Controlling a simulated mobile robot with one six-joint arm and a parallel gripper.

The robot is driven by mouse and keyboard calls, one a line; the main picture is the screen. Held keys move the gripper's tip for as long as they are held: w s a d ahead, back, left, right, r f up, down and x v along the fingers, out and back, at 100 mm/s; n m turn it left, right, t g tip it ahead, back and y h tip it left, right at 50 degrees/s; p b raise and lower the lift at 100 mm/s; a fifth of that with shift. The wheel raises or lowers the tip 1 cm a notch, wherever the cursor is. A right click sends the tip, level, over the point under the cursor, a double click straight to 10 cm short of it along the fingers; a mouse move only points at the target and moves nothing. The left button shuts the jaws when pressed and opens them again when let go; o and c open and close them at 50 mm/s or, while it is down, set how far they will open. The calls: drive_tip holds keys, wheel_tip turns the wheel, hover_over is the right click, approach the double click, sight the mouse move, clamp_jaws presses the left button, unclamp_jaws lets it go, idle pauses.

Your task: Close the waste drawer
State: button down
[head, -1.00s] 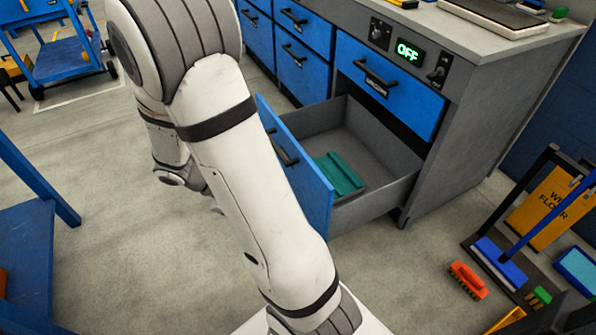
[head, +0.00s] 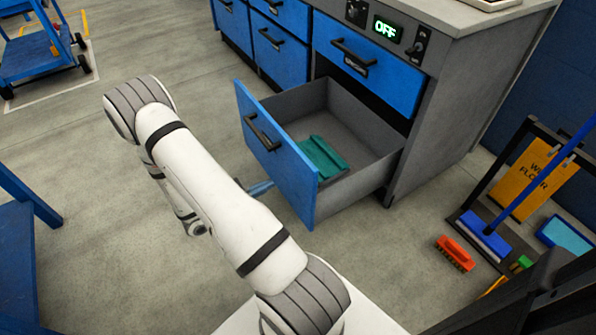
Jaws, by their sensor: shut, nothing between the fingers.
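The waste drawer (head: 268,140) is pulled well out of the grey cabinet, low down, with its blue front and black handle facing left. A teal object (head: 317,158) lies inside on the drawer floor. My arm arches in front of the drawer. My gripper (head: 262,187) shows only as a small blue-grey tip beyond my white arm link, close to the lower part of the drawer front. It looks shut and holds nothing. The rest of the gripper is hidden behind the arm, and I cannot tell whether it touches the front.
Floor left of the drawer is clear.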

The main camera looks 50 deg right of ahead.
drive_tip(key=b, duration=0.3)
approach(306, 166)
drive_tip(key=x, duration=0.5)
drive_tip(key=shift+s+d+f, duration=0.1)
drive_tip(key=shift+d+f, duration=0.15)
drive_tip(key=shift+s+d+r, duration=0.1)
drive_tip(key=shift+d+r, duration=0.05)
drive_tip(key=shift+d, duration=0.5)
